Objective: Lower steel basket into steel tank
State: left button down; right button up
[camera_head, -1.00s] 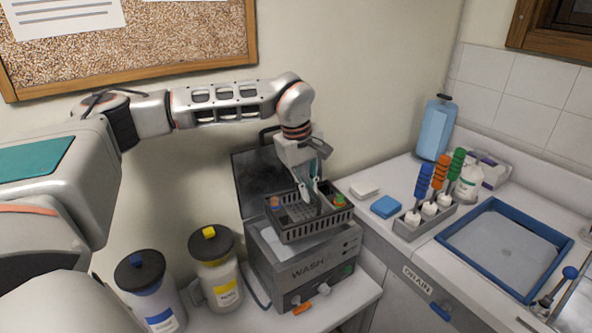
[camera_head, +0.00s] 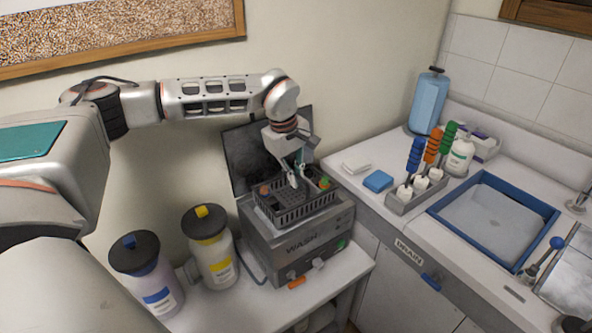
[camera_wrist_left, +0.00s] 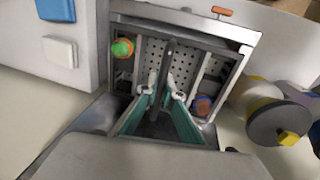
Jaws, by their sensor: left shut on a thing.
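The steel basket (camera_head: 291,211) is a dark slotted tray with small coloured round pieces at its left and right ends. It is at the open top of the steel tank (camera_head: 300,247), a grey box marked WASH. Its lower edge meets the tank's rim in the head view; how deep it sits is hard to tell. My left gripper (camera_head: 298,179) points down and is shut on the basket's handle bar. In the wrist view, the left gripper (camera_wrist_left: 173,96) closes on the dark bar above the basket's perforated floor (camera_wrist_left: 152,62). My right gripper is not in view.
A dark raised lid (camera_head: 248,155) stands behind the tank. Yellow-labelled (camera_head: 212,250) and blue-labelled (camera_head: 148,275) bottles stand left. The counter at right holds a blue sponge (camera_head: 378,181), a rack of coloured-handled tools (camera_head: 418,192) and a blue-rimmed tray (camera_head: 440,211).

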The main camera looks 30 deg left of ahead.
aim_at(296, 200)
pick_arm(q)
jog(key=shift+f, duration=0.9)
notch_tip(296, 200, down, 2)
jog(key=shift+f+b, duration=0.1)
jog(key=shift+b, duration=0.5)
notch_tip(296, 200, down, 2)
jog(key=shift+f+b, duration=0.15)
jog(key=shift+b, duration=0.25)
jog(key=shift+f, duration=0.3)
jog(key=shift+f+b, duration=0.3)
jog(key=shift+f, duration=0.4)
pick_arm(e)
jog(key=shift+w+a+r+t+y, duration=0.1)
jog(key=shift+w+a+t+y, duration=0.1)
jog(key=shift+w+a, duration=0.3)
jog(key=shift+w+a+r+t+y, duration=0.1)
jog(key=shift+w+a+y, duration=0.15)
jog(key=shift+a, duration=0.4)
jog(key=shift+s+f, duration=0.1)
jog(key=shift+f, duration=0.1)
pick_arm(q)
jog(key=shift+f, duration=0.15)
